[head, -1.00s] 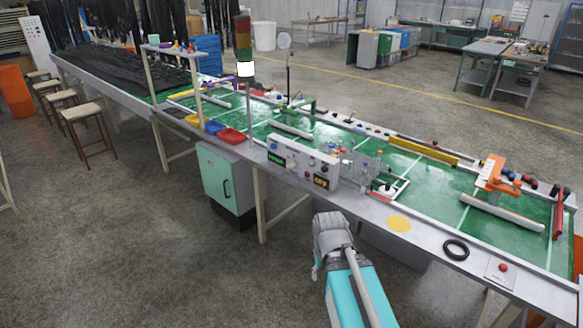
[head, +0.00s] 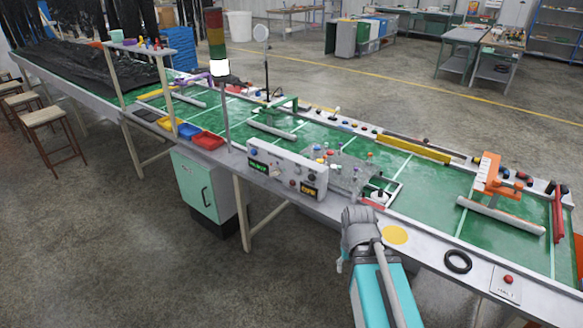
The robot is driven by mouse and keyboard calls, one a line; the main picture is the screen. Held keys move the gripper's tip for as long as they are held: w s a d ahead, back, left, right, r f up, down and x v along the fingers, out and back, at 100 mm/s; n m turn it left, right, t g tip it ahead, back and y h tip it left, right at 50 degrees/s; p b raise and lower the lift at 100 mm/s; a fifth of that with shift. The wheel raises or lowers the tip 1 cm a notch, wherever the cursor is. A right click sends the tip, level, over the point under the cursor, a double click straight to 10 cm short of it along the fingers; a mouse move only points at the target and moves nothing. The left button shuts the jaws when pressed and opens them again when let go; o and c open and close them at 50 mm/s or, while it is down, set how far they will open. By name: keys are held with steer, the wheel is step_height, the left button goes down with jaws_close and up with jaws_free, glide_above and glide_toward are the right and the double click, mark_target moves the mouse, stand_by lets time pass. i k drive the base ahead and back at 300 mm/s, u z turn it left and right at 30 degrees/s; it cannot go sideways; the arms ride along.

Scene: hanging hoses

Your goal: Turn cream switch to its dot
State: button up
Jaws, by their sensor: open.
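A pale grey control box (head: 286,172) stands at the near edge of the long green-topped bench. Its front carries a green lit display (head: 257,165), an orange lit display (head: 308,190) and several small knobs and buttons. They are too small for me to tell which is the cream switch or to see its dot. My arm shows at the bottom right of centre as a teal link and a grey joint, to the right of the box and apart from it in the picture. My gripper's fingers cannot be made out.
A yellow disc (head: 395,235), a black ring (head: 458,261) and a red button (head: 508,279) lie along the bench's near edge. A signal tower (head: 217,45) rises left of the box. A teal cabinet (head: 203,188) stands below. The floor in front is open.

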mark_target(276, 172)
steer(key=z, duration=0.05)
steer(key=i, duration=1.05)
steer(key=u, duration=0.6)
